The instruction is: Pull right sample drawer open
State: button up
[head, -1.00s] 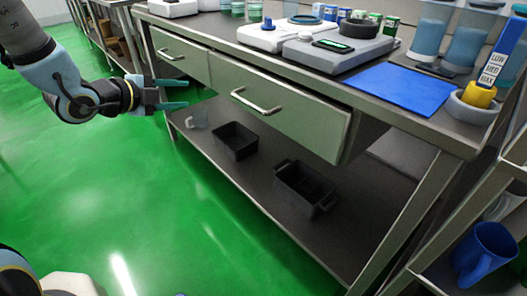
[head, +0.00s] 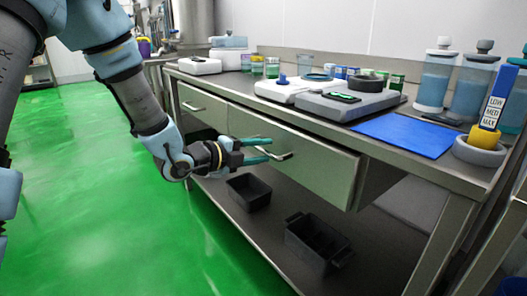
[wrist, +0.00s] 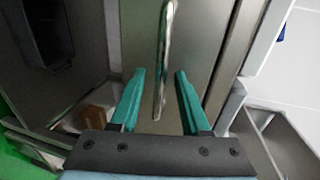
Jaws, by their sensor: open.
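The right sample drawer (head: 318,172) has a grey-green front under the bench top, and it looks level with the left drawer (head: 203,106). Its metal bar handle (head: 284,156) is partly hidden behind my gripper (head: 270,149) in the head view. My gripper is open, with its teal fingers pointing at the drawer front. In the wrist view the handle (wrist: 164,50) runs lengthwise, and its near end lies between the two fingers of my gripper (wrist: 160,74). I see no finger clearly touching it; the exact depth gap cannot be told.
Two black bins (head: 249,192) (head: 318,243) stand on the lower shelf. The bench top holds a blue mat (head: 405,134), a grey scale (head: 335,106) and several jars. Green floor (head: 110,210) is free in front of the bench.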

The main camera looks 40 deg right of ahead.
jog(key=shift+d, duration=0.45)
jog(key=shift+c, duration=0.3)
grip_shut()
jog(key=shift+f, duration=0.1)
dwell(0.8)
